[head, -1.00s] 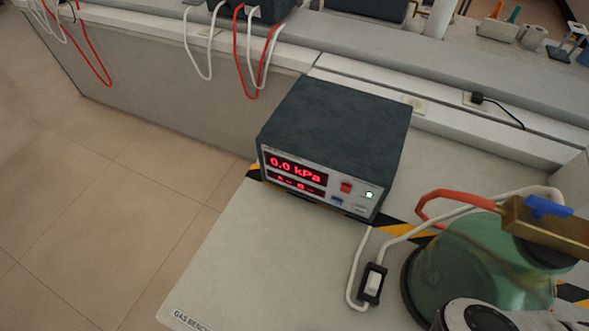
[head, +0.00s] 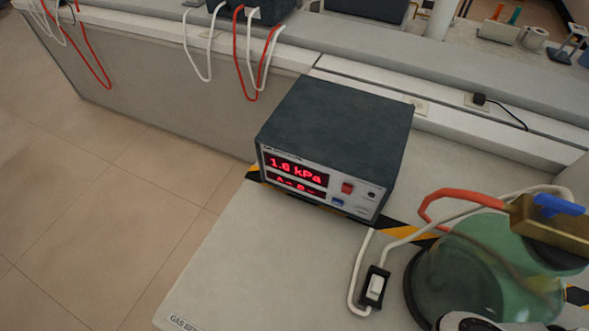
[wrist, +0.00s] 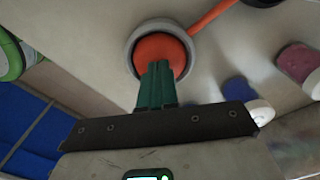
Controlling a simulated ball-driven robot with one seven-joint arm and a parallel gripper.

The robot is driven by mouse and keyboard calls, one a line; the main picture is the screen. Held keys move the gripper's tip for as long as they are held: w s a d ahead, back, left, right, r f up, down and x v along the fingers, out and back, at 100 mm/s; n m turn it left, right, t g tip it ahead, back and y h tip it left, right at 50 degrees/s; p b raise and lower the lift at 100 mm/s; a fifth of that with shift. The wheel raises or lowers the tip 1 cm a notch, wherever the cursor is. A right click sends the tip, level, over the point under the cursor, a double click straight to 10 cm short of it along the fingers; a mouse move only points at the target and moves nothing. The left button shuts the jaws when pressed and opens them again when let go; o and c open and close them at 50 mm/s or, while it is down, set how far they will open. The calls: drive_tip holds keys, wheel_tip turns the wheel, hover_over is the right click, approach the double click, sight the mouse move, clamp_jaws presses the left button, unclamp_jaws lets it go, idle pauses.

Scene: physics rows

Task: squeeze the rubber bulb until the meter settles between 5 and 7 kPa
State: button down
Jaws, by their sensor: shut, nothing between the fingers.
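The meter (head: 335,135) is a dark box on the bench, and its red display (head: 295,170) reads about 1.6 kPa; the last digit is slightly blurred. In the wrist view the orange rubber bulb (wrist: 160,50) sits in a grey ring (wrist: 134,68), with an orange tube (wrist: 213,17) running from it to the upper right. My gripper (wrist: 157,66) has its dark green fingers shut together, with their tips over the bulb's near side, seemingly against it. The fingers hide part of the bulb. The bulb is not visible in the head view.
A green glass vessel (head: 480,265) with a brass fitting and blue valve handle (head: 558,206) stands at right. A cable with a white switch (head: 375,287) lies before the meter. The bench's front left is clear.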

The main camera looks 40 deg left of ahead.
drive_tip(key=shift+r+p, duration=1.45)
drive_tip(key=shift+r, duration=0.15)
